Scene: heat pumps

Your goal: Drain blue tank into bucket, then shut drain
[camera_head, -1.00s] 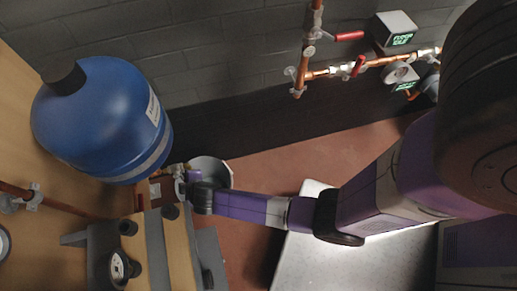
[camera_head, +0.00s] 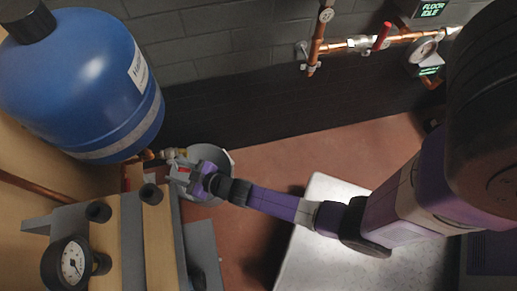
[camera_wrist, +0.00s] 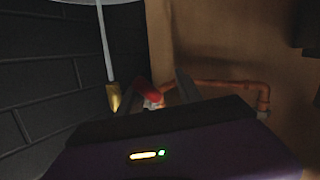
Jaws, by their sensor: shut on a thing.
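The blue tank (camera_head: 85,80) hangs at the upper left in the head view, with a brass drain fitting (camera_head: 172,154) below it. The grey bucket (camera_head: 222,160) stands on the floor under the fitting, partly hidden by my gripper (camera_head: 183,175). In the wrist view my gripper (camera_wrist: 158,88) is shut on the red drain handle (camera_wrist: 148,88). A brass spout (camera_wrist: 113,97) is beside the handle. A thin pale streak, which looks like water, joins the spout to the bucket's rim area (camera_wrist: 85,2). The bucket's inside level cannot be told.
A copper pipe (camera_wrist: 230,86) runs close behind the fingers. A frame with a round gauge (camera_head: 73,262) stands at lower left. Copper pipework with another red handle (camera_head: 382,37) is on the brick wall. A pale speckled surface (camera_head: 330,250) lies below my arm.

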